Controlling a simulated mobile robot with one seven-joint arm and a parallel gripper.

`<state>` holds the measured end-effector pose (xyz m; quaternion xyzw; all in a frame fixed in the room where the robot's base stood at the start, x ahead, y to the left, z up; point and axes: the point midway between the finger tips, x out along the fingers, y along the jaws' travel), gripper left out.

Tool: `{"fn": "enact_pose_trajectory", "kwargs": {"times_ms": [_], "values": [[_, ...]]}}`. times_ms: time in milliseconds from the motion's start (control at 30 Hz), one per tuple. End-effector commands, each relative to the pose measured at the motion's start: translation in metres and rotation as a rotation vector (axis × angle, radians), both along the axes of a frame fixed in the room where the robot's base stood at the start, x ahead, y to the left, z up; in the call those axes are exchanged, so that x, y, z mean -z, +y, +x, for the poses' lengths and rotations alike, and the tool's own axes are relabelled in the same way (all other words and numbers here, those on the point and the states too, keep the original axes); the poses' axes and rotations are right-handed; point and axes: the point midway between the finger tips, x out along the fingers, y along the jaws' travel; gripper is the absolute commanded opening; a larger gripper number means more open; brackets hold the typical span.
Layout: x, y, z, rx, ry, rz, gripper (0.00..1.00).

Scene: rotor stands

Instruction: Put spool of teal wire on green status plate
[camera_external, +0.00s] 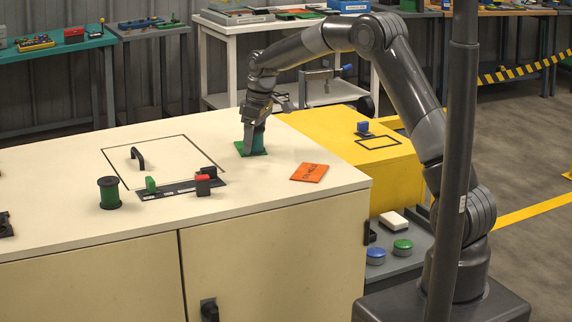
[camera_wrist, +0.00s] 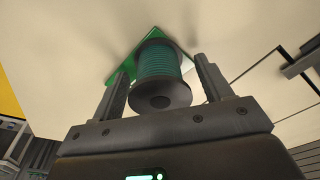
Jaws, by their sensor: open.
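The spool of teal wire (camera_external: 260,137) stands on the green status plate (camera_external: 243,151) on the cream cabinet top. In the wrist view the spool (camera_wrist: 160,68) sits between my two fingers, over the green plate (camera_wrist: 122,62). My gripper (camera_external: 252,141) is open around the spool, pointing down. A gap shows between the spool and the fingers in the wrist view. The plate's far part is partly hidden by the spool and the fingers.
A dark green spool (camera_external: 109,193) stands at the cabinet's left. An orange card (camera_external: 310,173) lies to the right. A yellow box (camera_external: 360,160) adjoins the cabinet.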

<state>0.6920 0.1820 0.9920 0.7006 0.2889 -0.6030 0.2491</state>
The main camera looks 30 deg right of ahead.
Motion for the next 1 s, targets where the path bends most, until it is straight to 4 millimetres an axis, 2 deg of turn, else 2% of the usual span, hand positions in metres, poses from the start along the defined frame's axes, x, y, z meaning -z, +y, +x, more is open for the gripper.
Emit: {"fn": "enact_pose_trajectory", "kwargs": {"times_ms": [167, 400, 600, 1000], "values": [[-0.021, -0.002, -0.001, 0.0, -0.004, 0.001, 0.72], [-0.073, -0.007, -0.007, -0.001, -0.005, 0.002, 0.72], [-0.106, -0.011, -0.011, 0.0, -0.003, 0.001, 0.72], [-0.127, -0.017, -0.018, 0.012, -0.007, 0.0, 0.72]]}}
